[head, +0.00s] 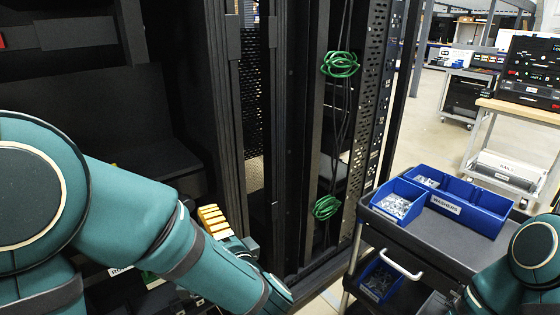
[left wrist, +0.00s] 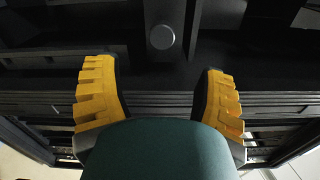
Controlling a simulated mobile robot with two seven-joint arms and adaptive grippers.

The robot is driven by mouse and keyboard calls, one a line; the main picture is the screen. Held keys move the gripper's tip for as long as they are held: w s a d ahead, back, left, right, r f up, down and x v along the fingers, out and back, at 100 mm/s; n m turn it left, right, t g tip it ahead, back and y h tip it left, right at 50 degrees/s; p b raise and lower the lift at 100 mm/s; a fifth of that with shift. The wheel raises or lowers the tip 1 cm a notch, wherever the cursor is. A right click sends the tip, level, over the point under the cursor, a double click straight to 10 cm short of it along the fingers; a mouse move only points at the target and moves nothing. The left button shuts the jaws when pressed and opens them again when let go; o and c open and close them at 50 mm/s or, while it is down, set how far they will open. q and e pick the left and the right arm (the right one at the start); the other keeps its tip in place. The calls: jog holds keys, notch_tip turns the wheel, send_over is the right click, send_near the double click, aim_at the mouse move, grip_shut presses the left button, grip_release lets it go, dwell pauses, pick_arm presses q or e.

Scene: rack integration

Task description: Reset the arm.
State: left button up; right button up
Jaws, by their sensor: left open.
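My left arm (head: 150,215) reaches in from the left of the head view, bent low in front of the black rack (head: 185,90). My left gripper (head: 213,220) shows only in part there, as a yellow ridged finger beyond the teal forearm. In the left wrist view my left gripper (left wrist: 160,85) has its two yellow fingers spread wide with nothing held between them. Dark rack rails (left wrist: 150,100) lie behind the fingers; whether they touch is not clear. My right arm (head: 530,250) shows at the lower right edge; its gripper is out of view.
A dark cart (head: 425,240) stands right of the rack, with blue bins (head: 465,208) on top, one labelled washers, and another blue bin (head: 380,282) below. Green cable coils (head: 340,64) hang on the rack post. Open floor (head: 440,140) lies behind the cart.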

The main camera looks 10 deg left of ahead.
pick_arm(q)
jog(key=s+f+g+h, duration=0.3)
jog(key=s+f+g, duration=0.15)
jog(key=f, duration=0.55)
jog(key=s+f+g+h, duration=0.2)
jog(key=s+f+g, duration=0.25)
jog(key=f, duration=0.45)
jog(key=s+d+f+n+g+h, duration=0.3)
jog(key=s+d+f+g+h, duration=0.35)
jog(key=f, duration=0.35)
jog(key=w+d+f+n+t+h, duration=0.6)
jog(key=f+n, duration=0.2)
jog(key=shift+d+n, duration=0.3)
jog(key=shift+d, duration=0.1)
jog(key=shift+c, duration=0.4)
